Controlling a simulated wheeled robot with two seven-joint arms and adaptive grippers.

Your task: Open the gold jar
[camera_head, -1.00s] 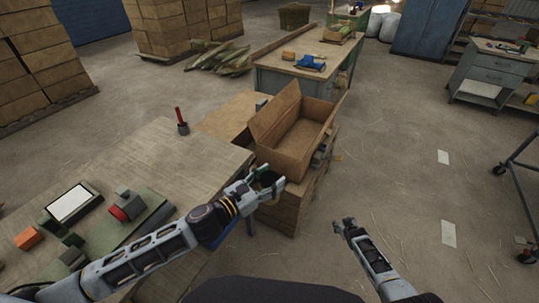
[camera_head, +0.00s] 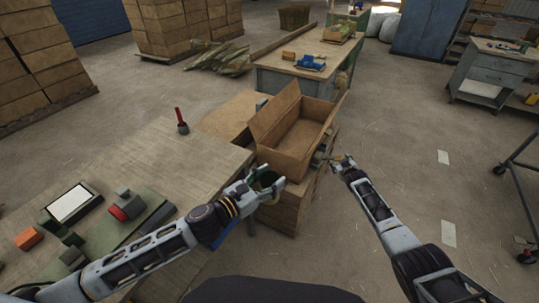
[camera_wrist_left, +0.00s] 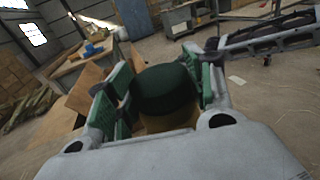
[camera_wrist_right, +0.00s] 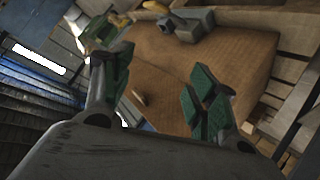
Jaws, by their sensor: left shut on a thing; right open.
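My left gripper (camera_head: 266,186) is shut on the gold jar, just in front of the open cardboard box. In the left wrist view the jar (camera_wrist_left: 170,123) shows a gold-brown body under a wide dark green lid (camera_wrist_left: 165,88), between the green finger pads. In the head view the jar is small and mostly hidden by the fingers; its dark lid (camera_head: 267,179) shows. My right gripper (camera_head: 341,162) is open and empty, to the right of the cardboard box and apart from the jar. Its two green-padded fingers (camera_wrist_right: 158,88) stand wide apart in the right wrist view.
The open cardboard box (camera_head: 287,152) stands on a wooden crate (camera_head: 290,208) beside the workbench (camera_head: 130,165). A red-handled tool (camera_head: 181,122) stands upright on the bench. A second table (camera_head: 268,78) is behind. The floor (camera_head: 400,130) right of the box is mostly clear.

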